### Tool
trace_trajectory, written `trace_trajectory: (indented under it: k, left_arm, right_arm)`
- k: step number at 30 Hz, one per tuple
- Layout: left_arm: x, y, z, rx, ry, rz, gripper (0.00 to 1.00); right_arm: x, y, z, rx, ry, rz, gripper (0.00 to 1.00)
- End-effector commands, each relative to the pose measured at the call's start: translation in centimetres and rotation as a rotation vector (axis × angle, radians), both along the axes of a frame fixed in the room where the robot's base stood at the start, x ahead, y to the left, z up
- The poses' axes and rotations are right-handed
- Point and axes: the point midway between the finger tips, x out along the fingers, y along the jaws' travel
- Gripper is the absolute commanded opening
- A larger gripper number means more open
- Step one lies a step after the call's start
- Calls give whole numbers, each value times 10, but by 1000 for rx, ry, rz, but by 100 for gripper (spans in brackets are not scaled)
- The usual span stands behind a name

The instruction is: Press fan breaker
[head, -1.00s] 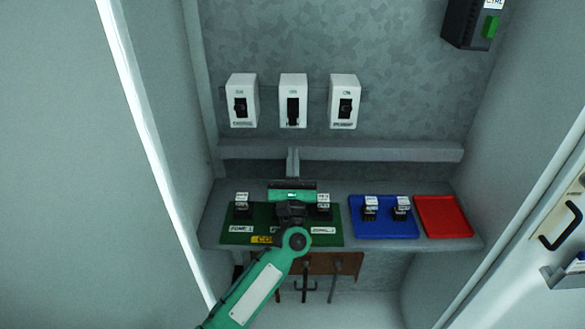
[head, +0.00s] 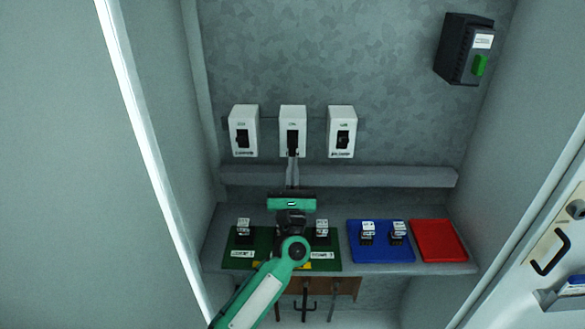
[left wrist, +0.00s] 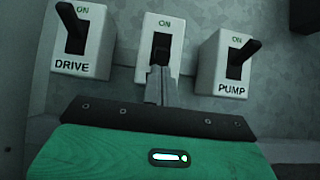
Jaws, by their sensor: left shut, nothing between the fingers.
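Three white breakers with black levers are mounted in a row on the back wall. The middle breaker (head: 292,112) has its name label covered by my gripper, and its black lever also shows in the left wrist view (left wrist: 161,41). The left breaker (head: 243,112) reads DRIVE in the left wrist view, and the right breaker (head: 341,112) reads PUMP; both levers point up toward ON. My left gripper (left wrist: 158,70) is shut and empty. Its fingertips (head: 292,160) are at the lower part of the middle breaker, just below the lever; whether they touch is unclear. My right gripper is not in view.
A ledge (head: 400,176) runs below the breakers. On the shelf lie a green mat (head: 240,262), a blue tray (head: 383,254) with two small blocks, and an empty red tray (head: 438,240). A black box with a green button (head: 465,48) hangs upper right.

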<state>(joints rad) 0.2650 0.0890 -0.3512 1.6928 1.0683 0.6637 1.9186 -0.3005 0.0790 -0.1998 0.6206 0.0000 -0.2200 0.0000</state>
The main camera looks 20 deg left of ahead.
Motion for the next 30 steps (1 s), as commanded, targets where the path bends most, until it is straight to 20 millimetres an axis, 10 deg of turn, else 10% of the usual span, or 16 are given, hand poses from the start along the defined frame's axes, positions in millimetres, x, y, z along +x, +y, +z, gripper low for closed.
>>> trace_trajectory:
  k: [30]
  left_arm:
    - [-9,-3,13,-36,126,0,0]
  right_arm:
    - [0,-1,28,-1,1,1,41]
